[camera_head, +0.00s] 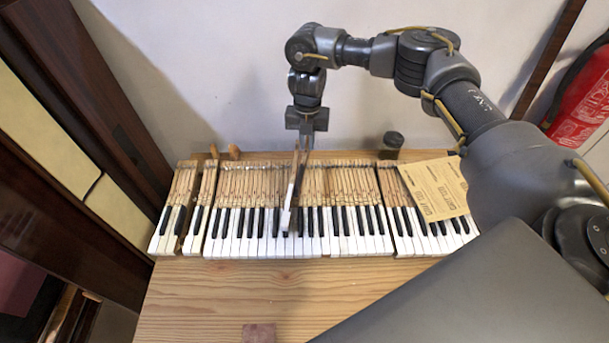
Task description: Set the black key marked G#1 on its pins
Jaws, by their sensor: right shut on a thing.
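My right gripper (300,158) points down over the middle of the keyboard (345,247). It is shut on a long, narrow key stick (290,196) with a pale side, which I take to be the G#1 key. The stick slants down toward the front edge of the keys. Its front end overlaps the black and white keys in the view. I cannot tell whether it touches them or hangs above. No marking on it is readable, and the pins under it are hidden. My left gripper is not in view.
The keyboard lies on a wooden table (210,300) against a pale wall. A sheet of sandpaper (434,187) covers keys at the right. A small brown patch (259,333) lies at the front. The front left table is clear.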

